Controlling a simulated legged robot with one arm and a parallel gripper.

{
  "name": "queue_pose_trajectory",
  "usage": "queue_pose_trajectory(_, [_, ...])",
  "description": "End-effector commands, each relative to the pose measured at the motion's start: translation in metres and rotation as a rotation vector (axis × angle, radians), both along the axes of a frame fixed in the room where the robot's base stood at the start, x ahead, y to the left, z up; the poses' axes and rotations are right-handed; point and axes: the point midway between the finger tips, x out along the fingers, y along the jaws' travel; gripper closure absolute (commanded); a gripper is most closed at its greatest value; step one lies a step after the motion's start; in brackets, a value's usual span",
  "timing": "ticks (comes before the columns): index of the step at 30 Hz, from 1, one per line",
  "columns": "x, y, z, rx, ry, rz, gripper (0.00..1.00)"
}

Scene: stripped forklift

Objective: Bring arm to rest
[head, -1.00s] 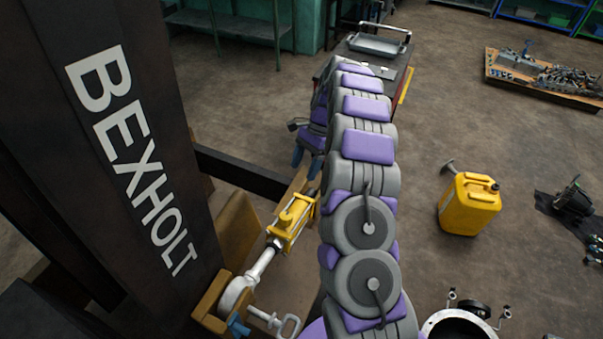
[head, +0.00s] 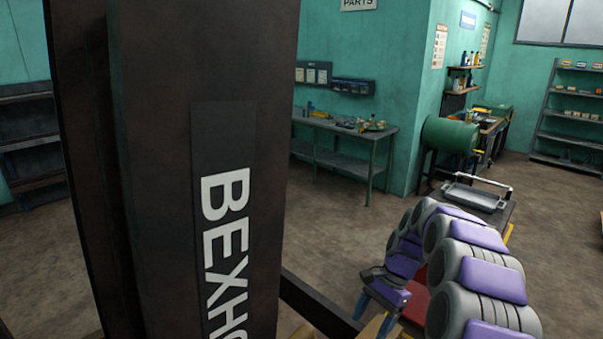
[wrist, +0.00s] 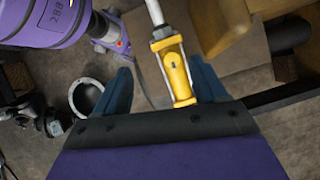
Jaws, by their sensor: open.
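My arm, grey with purple pads, arches from the lower right of the head view and bends down at its far end. My gripper (head: 377,313) hangs there beside the forklift mast (head: 195,200), with its blue fingers pointing down. In the wrist view my gripper (wrist: 164,82) is open, its two blue fingers spread apart. A yellow cylinder (wrist: 178,75) with a metal rod shows between the fingers in that view. I cannot tell how far below them it lies; the fingers do not visibly grip it.
A dark beam (head: 318,303) runs from the mast toward my gripper. A cart with a metal tray (head: 474,197) stands beyond my arm. A workbench (head: 345,140) lines the back wall. A round metal ring (wrist: 87,97) lies at left in the wrist view. Open floor lies behind the mast.

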Motion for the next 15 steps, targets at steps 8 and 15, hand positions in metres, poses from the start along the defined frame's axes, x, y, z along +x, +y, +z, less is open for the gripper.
queue_pose_trajectory(8, [-0.064,0.032,0.023,-0.004,-0.107,0.236,0.29])
queue_pose_trajectory(15, [-0.13,0.048,0.029,-0.026,-0.181,0.431,0.29])
